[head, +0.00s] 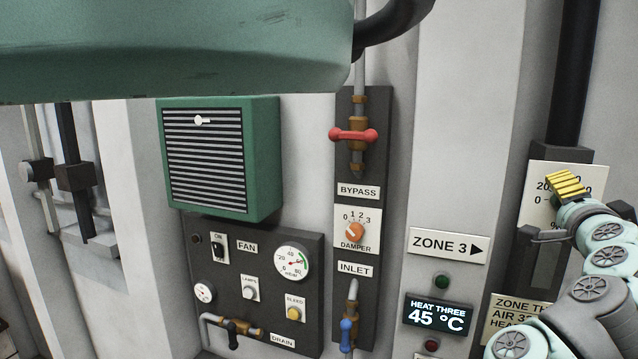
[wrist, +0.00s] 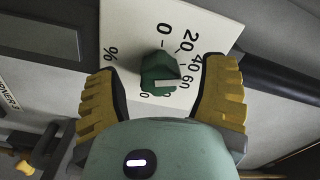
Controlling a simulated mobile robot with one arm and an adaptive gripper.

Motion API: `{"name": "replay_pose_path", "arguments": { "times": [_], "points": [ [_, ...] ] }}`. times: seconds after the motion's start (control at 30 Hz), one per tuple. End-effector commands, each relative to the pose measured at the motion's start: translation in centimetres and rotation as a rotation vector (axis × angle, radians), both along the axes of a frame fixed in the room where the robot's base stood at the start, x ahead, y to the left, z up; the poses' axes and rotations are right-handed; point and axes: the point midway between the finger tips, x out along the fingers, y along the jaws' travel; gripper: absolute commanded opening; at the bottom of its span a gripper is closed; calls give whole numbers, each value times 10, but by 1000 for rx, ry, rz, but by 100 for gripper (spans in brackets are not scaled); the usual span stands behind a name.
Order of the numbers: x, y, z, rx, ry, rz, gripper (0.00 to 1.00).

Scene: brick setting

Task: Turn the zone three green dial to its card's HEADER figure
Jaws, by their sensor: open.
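The green dial (wrist: 158,72) sits on a white plate (wrist: 130,22) marked with figures and a % sign in the wrist view. A pale bar on the dial lies towards the 60 mark; its exact reading is unclear. My gripper (wrist: 163,75) is open, with one yellow finger on each side of the dial and visible gaps; contact does not show. In the head view, my gripper (head: 567,185) is in front of the plate (head: 535,175) and hides the dial. The zone three card (head: 507,307) is mostly behind my arm; its header figure is hidden.
A ZONE 3 sign (head: 448,246) and a HEAT THREE display (head: 438,315) reading 45 °C are left of my arm. The damper knob (head: 355,232), red bypass handle (head: 353,135) and fan panel (head: 262,290) are further left. A dark pipe (head: 575,80) runs above the plate.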

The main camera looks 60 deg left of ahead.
Motion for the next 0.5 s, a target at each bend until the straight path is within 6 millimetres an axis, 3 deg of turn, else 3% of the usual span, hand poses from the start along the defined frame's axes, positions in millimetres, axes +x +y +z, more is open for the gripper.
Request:
{"name": "replay_pose_path", "arguments": {
  "times": [0.5],
  "points": [
    [11,4,-1,3,1,-5,72]
  ]
}}
